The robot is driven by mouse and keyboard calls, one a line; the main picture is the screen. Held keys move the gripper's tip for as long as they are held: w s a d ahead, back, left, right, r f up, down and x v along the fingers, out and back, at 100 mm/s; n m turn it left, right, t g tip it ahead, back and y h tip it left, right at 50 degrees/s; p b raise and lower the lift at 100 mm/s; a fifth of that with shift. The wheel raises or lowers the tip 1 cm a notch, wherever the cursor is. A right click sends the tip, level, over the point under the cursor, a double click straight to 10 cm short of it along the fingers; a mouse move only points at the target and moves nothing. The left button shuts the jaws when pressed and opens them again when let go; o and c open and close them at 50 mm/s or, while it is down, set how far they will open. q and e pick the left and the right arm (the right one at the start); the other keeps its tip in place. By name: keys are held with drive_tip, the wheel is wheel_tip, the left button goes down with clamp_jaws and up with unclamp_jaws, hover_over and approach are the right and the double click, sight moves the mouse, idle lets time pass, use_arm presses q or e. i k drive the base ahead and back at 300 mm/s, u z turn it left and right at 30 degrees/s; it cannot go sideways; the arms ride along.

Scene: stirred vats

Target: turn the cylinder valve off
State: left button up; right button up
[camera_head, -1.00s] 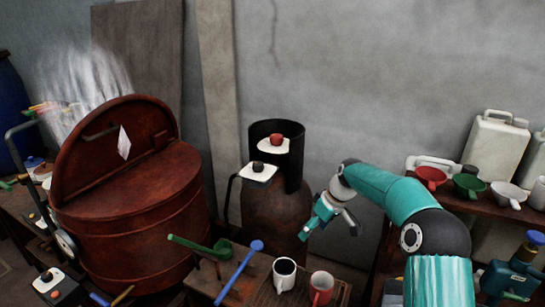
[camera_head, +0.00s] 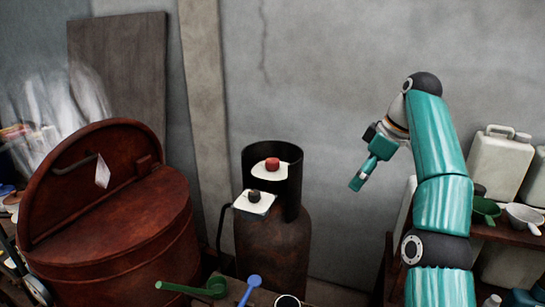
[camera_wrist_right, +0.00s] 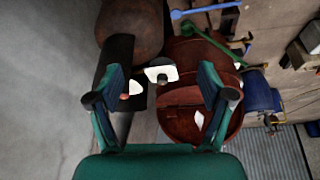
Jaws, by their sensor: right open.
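The rusty brown cylinder (camera_head: 272,243) stands upright against the wall, with a dark open collar (camera_head: 294,195) around its top. A red knob (camera_head: 272,164) sits on a white plate inside the collar. A black knob (camera_head: 254,196) sits on a second white plate at the collar's front. My right gripper (camera_head: 360,181) is raised to the right of the cylinder, apart from it and empty. In the right wrist view its fingers (camera_wrist_right: 162,98) are spread, with the red knob (camera_wrist_right: 125,96) and black knob (camera_wrist_right: 162,78) beyond and between them. My left gripper is not in view.
A large rusty vat (camera_head: 115,235) with a raised half lid stands left of the cylinder, with pale steam behind. Green (camera_head: 212,287) and blue (camera_head: 250,290) ladles and a mug (camera_head: 287,300) are in front. Jugs (camera_head: 500,165) and cups fill the right shelf.

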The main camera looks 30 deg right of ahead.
sight(271, 165)
drive_tip(key=i, duration=1.15)
drive_tip(key=u, duration=0.05)
